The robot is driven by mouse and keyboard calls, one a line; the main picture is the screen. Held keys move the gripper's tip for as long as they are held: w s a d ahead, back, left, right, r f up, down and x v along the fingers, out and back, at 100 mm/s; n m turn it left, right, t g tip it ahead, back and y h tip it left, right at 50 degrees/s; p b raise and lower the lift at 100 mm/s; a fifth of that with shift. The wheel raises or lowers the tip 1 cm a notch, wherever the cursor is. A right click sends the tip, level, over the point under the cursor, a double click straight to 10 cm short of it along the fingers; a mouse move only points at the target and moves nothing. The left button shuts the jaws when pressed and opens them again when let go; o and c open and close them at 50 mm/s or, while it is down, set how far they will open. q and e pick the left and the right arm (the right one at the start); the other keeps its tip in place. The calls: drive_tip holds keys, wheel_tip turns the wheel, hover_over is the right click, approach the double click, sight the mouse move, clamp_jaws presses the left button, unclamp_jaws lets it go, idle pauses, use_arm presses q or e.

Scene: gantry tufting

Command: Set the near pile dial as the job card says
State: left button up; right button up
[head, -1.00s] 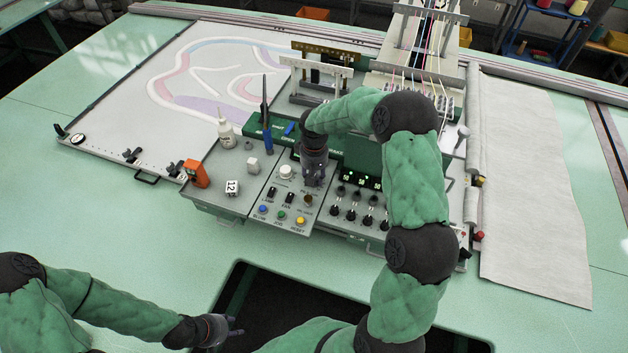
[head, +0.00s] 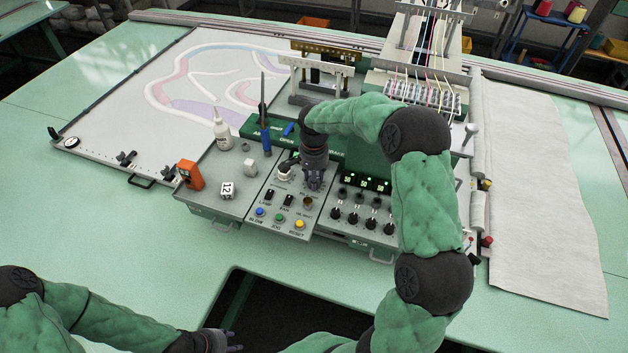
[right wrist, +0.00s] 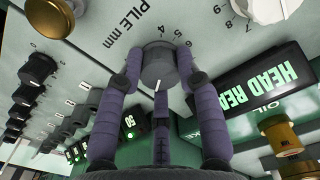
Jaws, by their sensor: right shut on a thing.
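A dark grey round dial with a white pointer line (right wrist: 158,66) stands on the light panel beside the printed words PILE mm. My right gripper (right wrist: 160,80) is shut on it, its purple-grey fingers on either side. The pointer line faces the bottom of the right wrist view; I cannot tell which figure it meets. In the head view my right gripper (head: 312,178) reaches down over the console and hides this dial. My left gripper (head: 225,346) is low at the bottom edge, away from the console; its finger opening is unclear. No job card is readable.
A white dial (head: 284,173) sits close to the left of my right gripper. A brass knob (right wrist: 48,18), black knobs (right wrist: 38,68) and a lit HEAD READY sign (right wrist: 262,78) surround the held dial. A white bottle (head: 222,132) and orange device (head: 189,174) stand further left.

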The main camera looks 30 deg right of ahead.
drive_tip(key=m+b, duration=0.1)
drive_tip(key=m, duration=0.3)
drive_tip(key=shift+s+f+m, duration=0.1)
drive_tip(key=shift+f+m, duration=0.05)
drive_tip(key=shift+m, duration=0.25)
drive_tip(key=shift+a, duration=0.1)
drive_tip(key=o, duration=1.1)
drive_tip(key=shift+o, duration=0.2)
drive_tip(key=shift+r, duration=0.35)
wheel_tip(320, 180, up, 12)
drive_tip(key=shift+f, duration=0.25)
